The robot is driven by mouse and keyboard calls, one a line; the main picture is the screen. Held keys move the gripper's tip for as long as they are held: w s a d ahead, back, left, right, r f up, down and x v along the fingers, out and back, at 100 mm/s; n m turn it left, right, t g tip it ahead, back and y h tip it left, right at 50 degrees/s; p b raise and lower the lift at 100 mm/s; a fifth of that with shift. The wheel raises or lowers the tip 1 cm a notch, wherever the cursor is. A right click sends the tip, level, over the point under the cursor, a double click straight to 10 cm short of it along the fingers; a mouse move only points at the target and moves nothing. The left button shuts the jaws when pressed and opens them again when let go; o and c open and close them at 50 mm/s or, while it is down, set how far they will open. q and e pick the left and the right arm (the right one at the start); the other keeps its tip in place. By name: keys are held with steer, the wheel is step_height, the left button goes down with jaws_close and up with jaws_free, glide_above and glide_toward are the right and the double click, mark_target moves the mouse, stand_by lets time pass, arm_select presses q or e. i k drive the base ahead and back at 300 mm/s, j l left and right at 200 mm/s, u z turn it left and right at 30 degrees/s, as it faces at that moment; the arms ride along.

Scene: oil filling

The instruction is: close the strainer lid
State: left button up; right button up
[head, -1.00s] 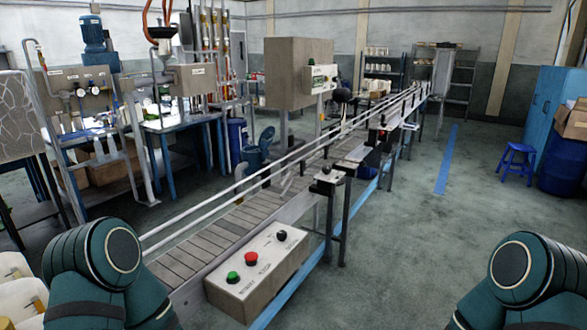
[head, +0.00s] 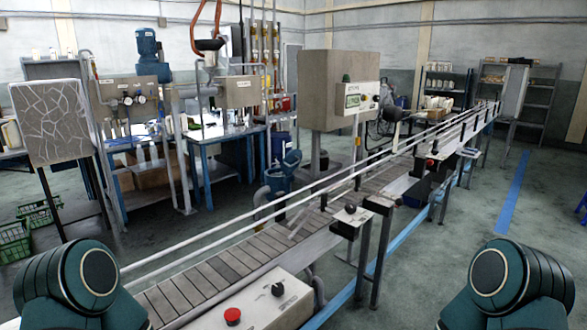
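I cannot pick out a strainer or its lid with certainty in the head view. Neither gripper is in view; only my dark teal arm links show at the lower left and lower right corners. At the back left, a filling station has a blue motor (head: 148,52), a grey box with gauges (head: 128,92) and a dark funnel with an orange hose (head: 208,44). These are too small to show any lid clearly.
A slatted conveyor (head: 240,258) runs from the lower left to the back right. A control box (head: 262,305) with a red button sits at its near side. A cracked-pattern panel (head: 50,122) stands at the left. Open floor (head: 440,225) lies right of the conveyor.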

mark_target(292, 160)
steer(key=i+l+u, duration=0.1)
steer(key=u, duration=0.6)
steer(key=l+u, duration=0.5)
steer(key=u, duration=0.2)
steer(key=l+u, duration=0.55)
steer(key=l, duration=0.2)
steer(key=k+l+u, duration=0.15)
steer(key=l+u, duration=0.15)
steer(key=k+l+u, duration=0.1)
steer(key=l, duration=0.25)
steer(key=k+l+u, duration=0.1)
steer(key=l, duration=0.2)
steer(key=k+l, duration=0.2)
steer(key=l, duration=0.15)
steer(key=k+l, duration=0.1)
steer(key=l, duration=0.2)
steer(key=k+l+u, duration=0.1)
steer(key=l, duration=0.2)
steer(key=k+l, duration=0.2)
steer(key=l+u, duration=0.05)
steer(key=l, duration=0.05)
